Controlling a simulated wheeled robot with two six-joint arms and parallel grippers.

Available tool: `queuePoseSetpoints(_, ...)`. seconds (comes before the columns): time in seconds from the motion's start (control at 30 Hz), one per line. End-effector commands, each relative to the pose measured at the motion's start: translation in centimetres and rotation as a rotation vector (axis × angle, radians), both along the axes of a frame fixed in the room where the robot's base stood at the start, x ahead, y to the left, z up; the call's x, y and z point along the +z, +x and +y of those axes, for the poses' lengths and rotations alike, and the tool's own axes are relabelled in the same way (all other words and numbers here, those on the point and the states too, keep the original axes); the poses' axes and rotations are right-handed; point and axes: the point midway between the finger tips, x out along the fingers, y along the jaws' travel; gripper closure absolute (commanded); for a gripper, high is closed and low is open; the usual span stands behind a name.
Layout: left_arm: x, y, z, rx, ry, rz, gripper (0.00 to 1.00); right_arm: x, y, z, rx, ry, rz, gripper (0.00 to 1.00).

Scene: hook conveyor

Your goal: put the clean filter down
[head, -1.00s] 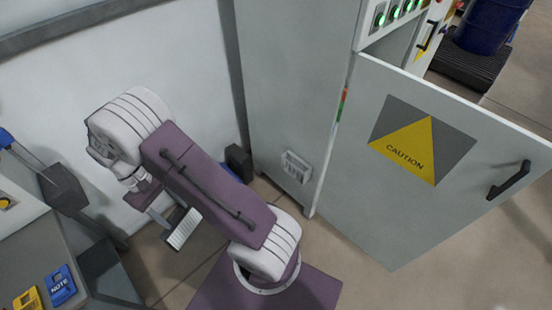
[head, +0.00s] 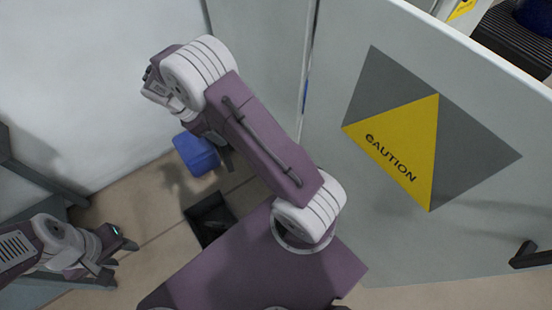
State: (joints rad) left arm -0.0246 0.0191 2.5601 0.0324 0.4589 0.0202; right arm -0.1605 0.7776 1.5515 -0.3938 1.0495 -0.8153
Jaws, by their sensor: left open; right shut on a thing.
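My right arm crosses the middle of the head view. Its gripper (head: 226,158) is at the far end of the arm, pointing down, and is mostly hidden behind the arm.
A dark open bin (head: 193,222) is on the floor nearer me. A cabinet door with a caution sign (head: 415,150) stands open at right. Some floor shows between.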

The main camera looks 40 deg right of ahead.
Motion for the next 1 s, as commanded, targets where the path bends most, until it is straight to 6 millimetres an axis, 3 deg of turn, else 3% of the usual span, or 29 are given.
queuePoseSetpoints(0.03,-3.0,0.0,0.0,0.000,0.000,0.000,0.57,-2.9,0.5,0.2,0.064,0.000,-0.001,1.00)
queuePoseSetpoints(0.1,-4.2,0.0,0.0,0.000,0.000,0.000,0.57,-4.1,1.2,0.3,0.142,0.000,0.000,1.00)
queuePoseSetpoints(0.37,-5.0,0.0,0.0,0.000,0.000,0.000,0.57,-4.9,2.0,0.5,0.249,0.001,-0.001,1.00)
queuePoseSetpoints(0.47,-5.1,0.0,0.0,0.000,0.000,-0.001,0.57,-4.8,1.9,-0.5,0.246,0.001,0.000,1.00)
queuePoseSetpoints(0.8,-6.5,0.0,0.0,0.000,0.000,0.000,0.57,-5.0,0.6,-11.1,0.238,0.001,-0.001,1.00)
queuePoseSetpoints(1.0,-6.9,0.0,0.0,0.000,0.000,0.000,0.57,-4.9,0.1,-15.8,0.241,0.000,-0.001,1.00)
